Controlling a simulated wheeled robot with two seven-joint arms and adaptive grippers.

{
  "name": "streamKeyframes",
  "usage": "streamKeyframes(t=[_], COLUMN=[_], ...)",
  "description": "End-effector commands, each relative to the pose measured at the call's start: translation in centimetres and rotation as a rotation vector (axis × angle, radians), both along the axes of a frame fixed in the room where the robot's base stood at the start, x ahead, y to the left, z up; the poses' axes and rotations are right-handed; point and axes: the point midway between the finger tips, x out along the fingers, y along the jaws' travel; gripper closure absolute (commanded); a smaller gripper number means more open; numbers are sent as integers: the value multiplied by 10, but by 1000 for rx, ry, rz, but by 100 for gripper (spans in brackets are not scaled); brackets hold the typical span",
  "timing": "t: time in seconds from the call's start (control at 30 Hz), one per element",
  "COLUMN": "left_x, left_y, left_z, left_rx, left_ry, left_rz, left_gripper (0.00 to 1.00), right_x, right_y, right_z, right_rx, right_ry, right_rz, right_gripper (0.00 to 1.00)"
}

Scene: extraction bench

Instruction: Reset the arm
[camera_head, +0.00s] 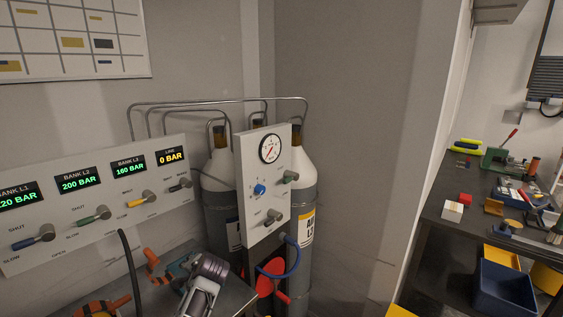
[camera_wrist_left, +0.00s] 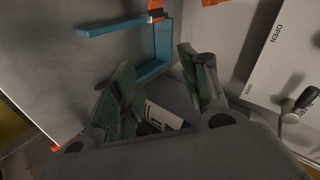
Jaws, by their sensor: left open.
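In the left wrist view, my left gripper (camera_wrist_left: 158,58) is open, with its two green-padded fingers spread apart and nothing between them. Beyond the fingers is a blue bar clamp (camera_wrist_left: 162,48) with an orange handle, apart from the fingertips as far as I can tell. A small black-and-white printed item (camera_wrist_left: 163,117) shows low between the fingers, partly hidden. In the head view, a grey and silver part of what seems my left arm (camera_head: 205,280) shows at the bottom centre; its fingers cannot be made out there. My right gripper is in neither view.
A valve panel (camera_head: 100,240) with lit readouts stands at left. A gauge panel (camera_head: 262,215) stands before gas cylinders (camera_head: 302,185). Orange-handled clamps (camera_head: 152,263) lie close to my arm. A dark bench (camera_head: 450,205) with tools and a blue bin (camera_head: 503,290) are at right.

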Motion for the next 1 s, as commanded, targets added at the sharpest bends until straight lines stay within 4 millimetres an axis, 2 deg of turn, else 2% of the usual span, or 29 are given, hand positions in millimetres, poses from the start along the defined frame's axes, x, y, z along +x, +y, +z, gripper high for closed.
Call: streamKeyframes(t=[0.2,0.5,0.8,1.0], left_x=[-44,-106,-170,-213], left_y=[-7,-19,-32,-42], left_z=[-32,-65,-85,-92], left_rx=[-112,-260,-403,-493], left_ry=[29,71,118,152], left_rz=[17,45,76,98], left_gripper=[56,56,56,56], right_x=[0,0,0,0], right_y=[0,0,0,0], right_z=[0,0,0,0], right_rx=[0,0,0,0], right_ry=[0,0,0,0], right_rz=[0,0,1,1], right_gripper=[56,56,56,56])
